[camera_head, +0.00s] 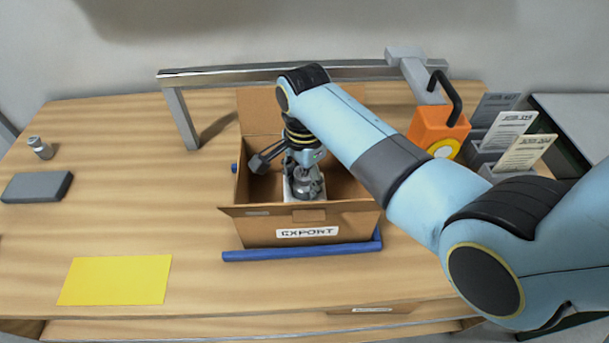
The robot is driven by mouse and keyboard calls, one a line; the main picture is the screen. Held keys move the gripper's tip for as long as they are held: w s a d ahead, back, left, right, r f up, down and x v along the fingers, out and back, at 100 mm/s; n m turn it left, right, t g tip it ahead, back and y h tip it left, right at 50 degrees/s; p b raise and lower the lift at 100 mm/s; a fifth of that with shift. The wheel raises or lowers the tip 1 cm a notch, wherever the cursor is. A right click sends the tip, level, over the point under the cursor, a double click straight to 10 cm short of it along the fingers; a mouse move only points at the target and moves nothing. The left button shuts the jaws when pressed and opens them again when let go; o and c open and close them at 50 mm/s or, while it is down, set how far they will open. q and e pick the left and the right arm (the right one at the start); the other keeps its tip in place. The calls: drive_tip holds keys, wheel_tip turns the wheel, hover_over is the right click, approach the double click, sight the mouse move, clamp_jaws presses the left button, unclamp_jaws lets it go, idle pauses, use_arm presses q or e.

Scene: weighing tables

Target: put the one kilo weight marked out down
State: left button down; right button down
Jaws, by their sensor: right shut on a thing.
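My right arm reaches in from the right, and its gripper (303,172) points down into an open cardboard box (260,225) labelled EXPORT. The gripper is shut on a grey metal weight (305,190) inside the box. The arm and fingers hide part of the weight, and no marking on it can be read. Whether it touches the box floor or hangs just above it, I cannot tell. A small white patch shows beside and beneath it. My left gripper is not in view.
Blue edging (290,254) runs along the box's front. A small metal weight (40,147) and a dark grey block (37,187) lie far left. A yellow sheet (116,280) lies front left. Left-centre tabletop is clear.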

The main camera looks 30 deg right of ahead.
drive_tip(key=shift+w+f, duration=0.1)
drive_tip(key=shift+f, duration=0.1)
drive_tip(key=c, duration=0.7)
unclamp_jaws()
drive_tip(key=shift+o, duration=0.2)
wheel_tip(320, 180, up, 13)
drive_tip(key=shift+f+b, duration=0.2)
drive_tip(key=shift+b, duration=0.2)
